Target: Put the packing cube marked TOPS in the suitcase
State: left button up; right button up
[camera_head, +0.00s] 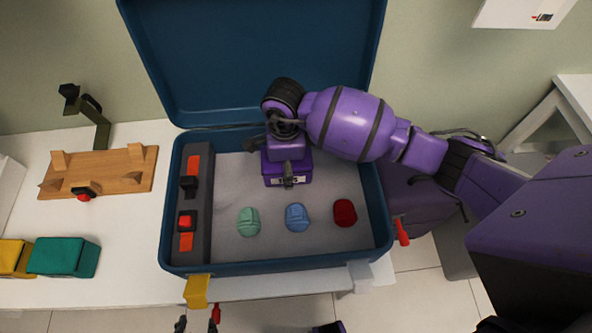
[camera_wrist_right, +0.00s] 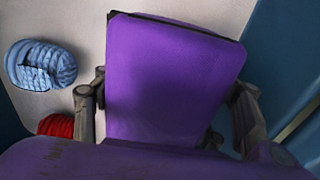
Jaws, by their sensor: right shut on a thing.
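A purple packing cube (camera_head: 272,181) with a white label, partly covered by my gripper, is inside the open blue suitcase (camera_head: 270,262), toward the back middle of its grey interior. The label seems to end in "S", but I cannot read it fully. My right gripper (camera_head: 288,168) reaches in from the right and is shut on the cube. In the right wrist view the cube (camera_wrist_right: 170,80) sits between the two fingers. I cannot tell if it touches the suitcase floor. My left gripper (camera_head: 197,323) shows only its fingertips at the bottom edge, apart and empty.
Green (camera_head: 248,221), blue (camera_head: 297,217) and red (camera_head: 345,212) rolled items lie along the suitcase front. A dark strip (camera_head: 200,165) with orange patches fills its left side. A wooden stand (camera_head: 110,170) and teal (camera_head: 65,256) and yellow (camera_head: 14,258) cubes are left. The lid stands open.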

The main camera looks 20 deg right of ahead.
jog(key=shift+f, duration=0.25)
jog(key=shift+f, duration=0.15)
jog(key=o, duration=1.3)
jog(key=shift+o, duration=0.2)
notch_tip(320, 180, up, 13)
jog(key=shift+f, duration=0.2)
